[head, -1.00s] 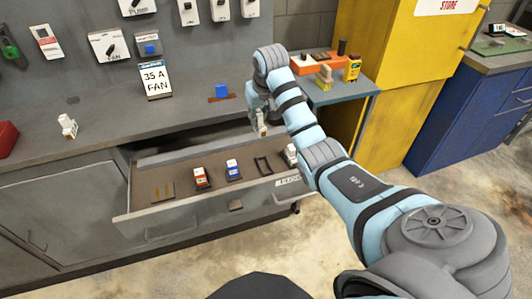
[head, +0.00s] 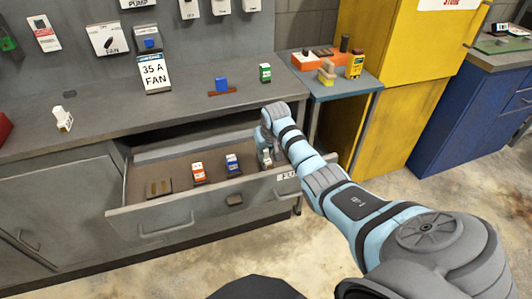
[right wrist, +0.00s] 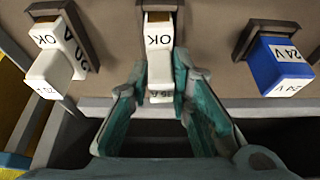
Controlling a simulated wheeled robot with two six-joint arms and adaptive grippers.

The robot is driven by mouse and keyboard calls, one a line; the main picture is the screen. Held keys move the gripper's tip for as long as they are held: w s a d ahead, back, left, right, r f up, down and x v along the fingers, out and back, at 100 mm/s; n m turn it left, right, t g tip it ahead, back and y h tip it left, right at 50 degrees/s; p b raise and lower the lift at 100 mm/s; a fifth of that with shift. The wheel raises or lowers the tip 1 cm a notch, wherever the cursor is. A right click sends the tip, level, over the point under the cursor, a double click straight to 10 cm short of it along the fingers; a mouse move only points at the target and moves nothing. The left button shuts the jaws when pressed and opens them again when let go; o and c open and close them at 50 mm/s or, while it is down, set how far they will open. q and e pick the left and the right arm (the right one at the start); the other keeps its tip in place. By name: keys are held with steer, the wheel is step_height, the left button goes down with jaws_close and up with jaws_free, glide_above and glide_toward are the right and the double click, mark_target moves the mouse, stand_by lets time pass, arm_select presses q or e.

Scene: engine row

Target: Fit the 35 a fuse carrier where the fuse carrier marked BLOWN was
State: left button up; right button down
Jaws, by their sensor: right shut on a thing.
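My right gripper (head: 266,158) is down at the open drawer, shut on a white fuse carrier that shows best in the right wrist view (right wrist: 160,70). It is marked OK, with a partly hidden label that seems to read 35 A. It is at a dark holder frame (right wrist: 180,30); I cannot tell whether it is fully seated. Another white carrier marked OK (right wrist: 48,72) is in a holder on one side, a blue 24 V carrier (right wrist: 278,65) on the other. A white carrier (head: 64,119) stands on the bench at left; its marking is unreadable. My left gripper is not in view.
The drawer (head: 150,222) also holds an orange-and-white carrier (head: 198,173) and a brown holder (head: 158,187) without a carrier. On the bench are a 35 A FAN card (head: 154,73), a blue block (head: 221,84) and a green carrier (head: 265,72). A side table (head: 335,88) stands right.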

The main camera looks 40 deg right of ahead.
steer(key=c, duration=1.5)
jaws_free()
steer(key=shift+o, duration=0.2)
steer(key=p+v, duration=0.4)
steer(key=v, duration=0.8)
steer(key=shift+w, duration=0.15)
